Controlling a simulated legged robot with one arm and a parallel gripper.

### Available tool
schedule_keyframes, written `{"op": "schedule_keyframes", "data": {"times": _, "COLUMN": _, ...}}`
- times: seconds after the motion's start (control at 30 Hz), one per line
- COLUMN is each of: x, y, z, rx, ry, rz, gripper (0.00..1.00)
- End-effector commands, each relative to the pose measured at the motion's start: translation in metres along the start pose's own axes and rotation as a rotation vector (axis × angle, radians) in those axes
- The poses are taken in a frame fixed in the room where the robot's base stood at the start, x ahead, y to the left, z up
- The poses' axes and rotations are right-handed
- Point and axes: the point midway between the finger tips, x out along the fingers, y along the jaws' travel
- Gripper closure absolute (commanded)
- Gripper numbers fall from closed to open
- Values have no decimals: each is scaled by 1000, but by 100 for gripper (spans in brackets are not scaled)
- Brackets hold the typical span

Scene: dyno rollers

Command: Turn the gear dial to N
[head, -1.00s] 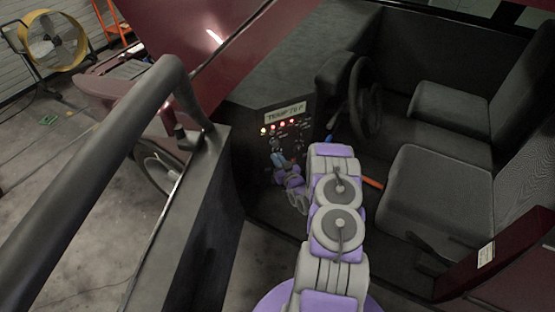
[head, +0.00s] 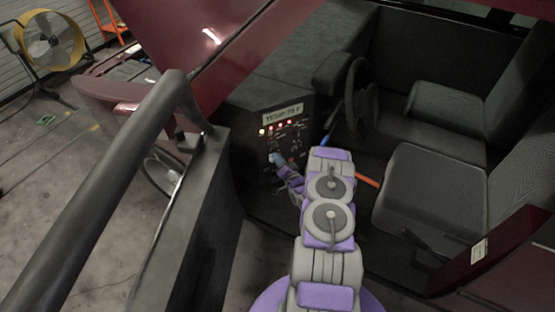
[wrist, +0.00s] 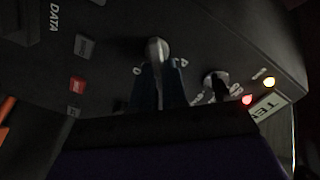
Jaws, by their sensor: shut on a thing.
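The dark control panel (head: 270,125) stands at the front of the cab, with a small display reading "TEMP" and a row of lights. My gripper (head: 277,159) is at the lower part of this panel, at the end of my purple and grey arm. In the wrist view my gripper (wrist: 159,88) has its two dark blue fingers shut on a silver knob, the gear dial (wrist: 157,50). Small pale letters show on either side of it, too blurred to read surely. The fingers hide the dial's lower part, and I cannot tell which letter it points to.
A second silver knob (wrist: 215,86) sits right of the held one in the wrist view. A red button (wrist: 77,85) is to its left. The steering wheel (head: 361,100) and seats (head: 428,200) are right of the panel. A thick dark bar (head: 105,185) crosses the left foreground.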

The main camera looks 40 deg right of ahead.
Motion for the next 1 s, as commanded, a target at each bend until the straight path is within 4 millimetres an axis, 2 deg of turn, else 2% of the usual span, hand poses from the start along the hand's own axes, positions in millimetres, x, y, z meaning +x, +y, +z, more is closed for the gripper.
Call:
{"op": "schedule_keyframes", "data": {"times": 0.4, "x": 0, "y": 8, "z": -3, "rx": 264, "ry": 8, "rz": 4, "gripper": 100}}
{"op": "schedule_keyframes", "data": {"times": 1.0, "x": 0, "y": 10, "z": -3, "rx": 338, "ry": 9, "rz": 5, "gripper": 100}}
